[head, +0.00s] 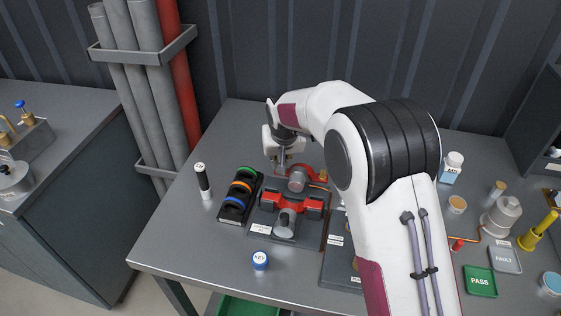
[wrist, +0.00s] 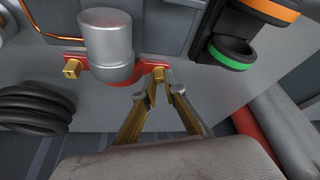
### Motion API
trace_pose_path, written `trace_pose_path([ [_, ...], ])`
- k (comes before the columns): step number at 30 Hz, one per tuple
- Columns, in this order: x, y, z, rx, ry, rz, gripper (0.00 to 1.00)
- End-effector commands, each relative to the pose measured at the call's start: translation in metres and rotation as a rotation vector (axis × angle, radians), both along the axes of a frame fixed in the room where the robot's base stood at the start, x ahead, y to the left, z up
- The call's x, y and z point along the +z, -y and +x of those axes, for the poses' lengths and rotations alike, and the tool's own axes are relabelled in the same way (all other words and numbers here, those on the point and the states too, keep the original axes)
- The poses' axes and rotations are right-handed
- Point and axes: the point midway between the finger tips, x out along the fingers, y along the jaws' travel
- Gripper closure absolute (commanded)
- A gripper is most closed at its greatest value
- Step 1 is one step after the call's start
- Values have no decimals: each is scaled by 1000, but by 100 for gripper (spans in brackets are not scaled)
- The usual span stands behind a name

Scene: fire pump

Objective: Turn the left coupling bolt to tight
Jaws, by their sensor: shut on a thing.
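The pump (head: 291,205) is a red and grey unit on the bench, with a silver motor cylinder (wrist: 106,45) and a red coupling flange (wrist: 130,80) at its far end. The left coupling bolt (wrist: 158,72) is a brass head at the right end of the flange in the wrist view. My gripper (wrist: 160,88) is shut on it, with its brass-coloured fingertips at the bolt head. The other brass bolt (wrist: 72,69) stands at the opposite flange end, also visible in the head view (head: 323,175). In the head view my gripper (head: 283,164) largely hides the left bolt.
A black holder with green, orange and blue rings (head: 240,193) stands just left of the pump. Left of it is a black-and-white cylinder (head: 204,181). The KEY jar (head: 260,261) is in front. Green PASS (head: 480,281) and grey FAULT (head: 505,258) trays lie right.

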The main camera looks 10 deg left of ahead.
Motion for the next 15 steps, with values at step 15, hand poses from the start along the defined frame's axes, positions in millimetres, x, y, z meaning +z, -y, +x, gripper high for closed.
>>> trace_pose_path([
  [15, -2, -2, -1, -245, -3, -2, 100],
])
